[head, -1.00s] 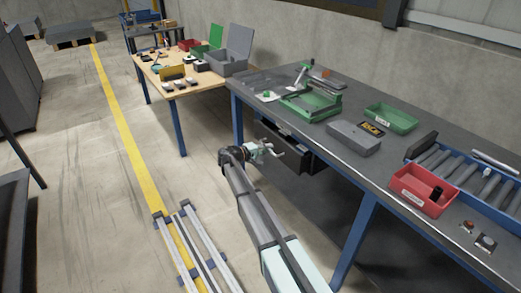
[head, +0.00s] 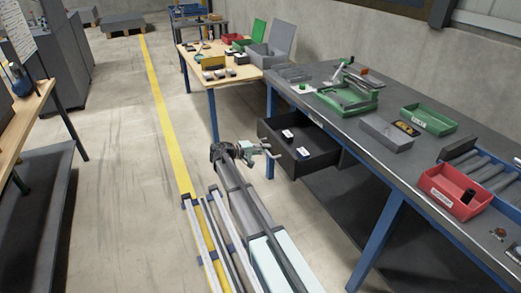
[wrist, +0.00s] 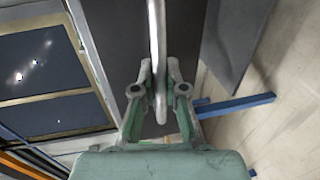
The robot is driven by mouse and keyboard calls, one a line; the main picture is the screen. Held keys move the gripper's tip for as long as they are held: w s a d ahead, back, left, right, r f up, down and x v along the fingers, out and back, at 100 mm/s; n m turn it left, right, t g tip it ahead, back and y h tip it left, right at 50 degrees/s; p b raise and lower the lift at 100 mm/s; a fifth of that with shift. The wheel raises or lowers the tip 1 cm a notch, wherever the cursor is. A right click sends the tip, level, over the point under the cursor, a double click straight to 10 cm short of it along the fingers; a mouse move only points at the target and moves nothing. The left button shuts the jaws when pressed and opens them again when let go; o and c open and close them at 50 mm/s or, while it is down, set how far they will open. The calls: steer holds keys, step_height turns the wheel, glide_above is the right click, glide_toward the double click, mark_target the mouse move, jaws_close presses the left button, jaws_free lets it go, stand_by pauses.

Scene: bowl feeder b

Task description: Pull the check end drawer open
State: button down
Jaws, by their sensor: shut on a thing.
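The check end drawer (head: 318,164) is a black drawer under the dark workbench top. It stands well open, its inside showing, with a few small white-labelled items (head: 303,152) lying in it. My gripper (head: 268,152) is at the drawer's front. In the wrist view, my gripper's fingers (wrist: 160,92) are closed on the drawer handle (wrist: 156,40), a pale bar between them. The dark drawer front (wrist: 115,50) lies behind the bar.
The workbench (head: 345,125) carries a green fixture (head: 350,97), a grey box (head: 386,132), a green bin (head: 428,120) and a red bin (head: 455,190). Its blue leg (head: 380,235) stands right of my arm. The floor left of my arm past my rail is clear.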

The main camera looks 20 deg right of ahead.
steer(key=c, duration=1.2)
jaws_free()
steer(key=v, duration=1.2)
